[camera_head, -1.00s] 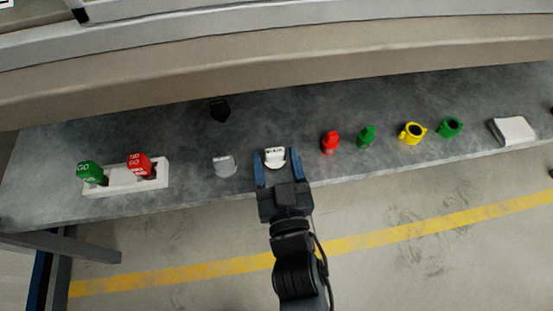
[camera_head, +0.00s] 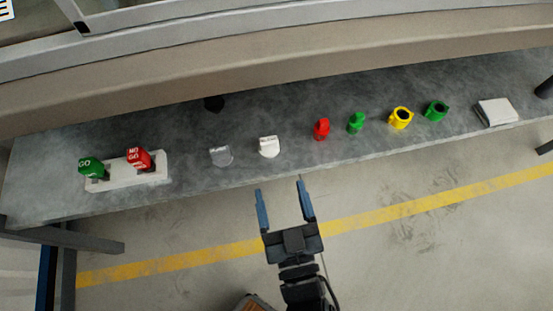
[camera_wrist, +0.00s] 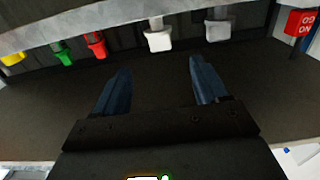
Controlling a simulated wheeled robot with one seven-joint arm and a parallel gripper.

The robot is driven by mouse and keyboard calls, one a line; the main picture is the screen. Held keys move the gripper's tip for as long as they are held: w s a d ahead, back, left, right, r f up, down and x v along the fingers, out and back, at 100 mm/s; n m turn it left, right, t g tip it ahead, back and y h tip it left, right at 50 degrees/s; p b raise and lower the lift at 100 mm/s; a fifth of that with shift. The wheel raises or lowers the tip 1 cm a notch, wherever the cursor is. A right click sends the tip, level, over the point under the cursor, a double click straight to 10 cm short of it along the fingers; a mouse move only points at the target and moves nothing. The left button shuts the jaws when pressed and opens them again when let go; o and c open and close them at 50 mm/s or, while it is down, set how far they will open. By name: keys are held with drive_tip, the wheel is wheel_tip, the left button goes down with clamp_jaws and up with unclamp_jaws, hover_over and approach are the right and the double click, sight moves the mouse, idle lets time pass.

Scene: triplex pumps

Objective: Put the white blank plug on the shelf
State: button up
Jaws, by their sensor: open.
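The white blank plug (camera_head: 269,146) stands on the grey shelf (camera_head: 300,163) near its front edge, just right of a grey plug. My gripper (camera_head: 283,190) is open and empty, in front of the shelf edge and apart from the plug. In the wrist view, the white plug (camera_wrist: 158,38) shows beyond and between the two blue fingers of my gripper (camera_wrist: 162,75), with a clear gap.
The grey plug (camera_head: 221,155) and a white holder (camera_head: 118,178) with GO and NO GO gauges are to the left.

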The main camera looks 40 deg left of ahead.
drive_tip(key=shift+v, duration=0.85)
drive_tip(key=s+d+m+t+h, duration=0.1)
drive_tip(key=d+m+t+h, duration=0.15)
drive_tip(key=d, duration=0.85)
drive_tip(key=s+d+r+m+h, duration=0.3)
drive_tip(key=s+d+r+h, duration=0.2)
drive_tip(key=d, duration=0.4)
drive_tip(key=s+d+r+m+h, duration=0.4)
drive_tip(key=s+d+r+h, duration=0.2)
drive_tip(key=s+d+r, duration=0.2)
drive_tip(key=shift+d+r+t, duration=0.35)
drive_tip(key=shift+d+r, duration=0.05)
drive_tip(key=shift+d, duration=0.8)
drive_tip(key=shift+m, duration=0.25)
